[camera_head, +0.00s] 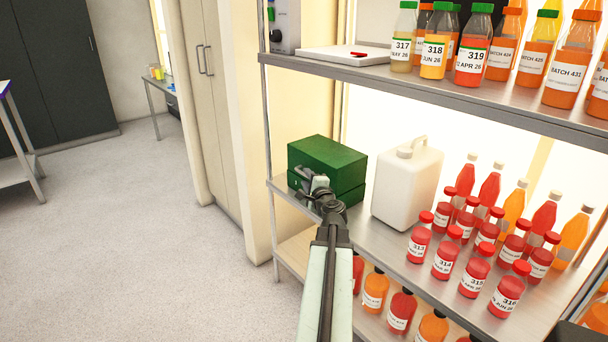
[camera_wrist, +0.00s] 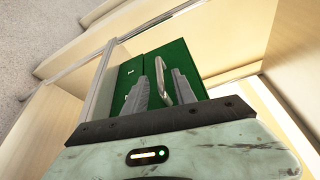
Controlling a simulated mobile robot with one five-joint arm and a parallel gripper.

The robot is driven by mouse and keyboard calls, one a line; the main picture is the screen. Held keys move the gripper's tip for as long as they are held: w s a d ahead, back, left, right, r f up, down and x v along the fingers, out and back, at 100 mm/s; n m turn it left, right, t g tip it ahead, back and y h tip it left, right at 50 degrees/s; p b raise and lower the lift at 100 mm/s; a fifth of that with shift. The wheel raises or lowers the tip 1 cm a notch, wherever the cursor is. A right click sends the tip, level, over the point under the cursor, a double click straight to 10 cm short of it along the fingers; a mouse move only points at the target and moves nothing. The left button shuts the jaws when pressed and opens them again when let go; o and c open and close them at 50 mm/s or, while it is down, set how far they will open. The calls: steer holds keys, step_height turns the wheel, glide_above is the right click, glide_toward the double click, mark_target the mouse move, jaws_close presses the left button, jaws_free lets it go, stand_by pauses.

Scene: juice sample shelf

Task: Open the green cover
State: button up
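A dark green box (camera_head: 327,165) with a green cover (camera_head: 328,150) on top sits at the left end of the middle shelf. The cover looks closed. A grey handle (camera_head: 305,170) is on its front side. My gripper (camera_head: 318,184) is at that front side, partly hiding the handle and the box's lower front. In the wrist view, the green face (camera_wrist: 185,58) fills the space past my gripper (camera_wrist: 161,82). The two fingers are apart, and the pale handle (camera_wrist: 160,78) shows between them. I cannot tell whether either finger touches it.
A white jug (camera_head: 405,187) stands just right of the box. Several red and orange bottles (camera_head: 473,279) fill the shelf further right. An upper shelf (camera_head: 430,84) with bottles and a white tray (camera_head: 345,56) hangs above. Open floor (camera_head: 110,230) lies to the left.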

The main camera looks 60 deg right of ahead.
mark_target(303, 173)
steer(key=x, duration=0.5)
jaws_close()
stand_by(1.2)
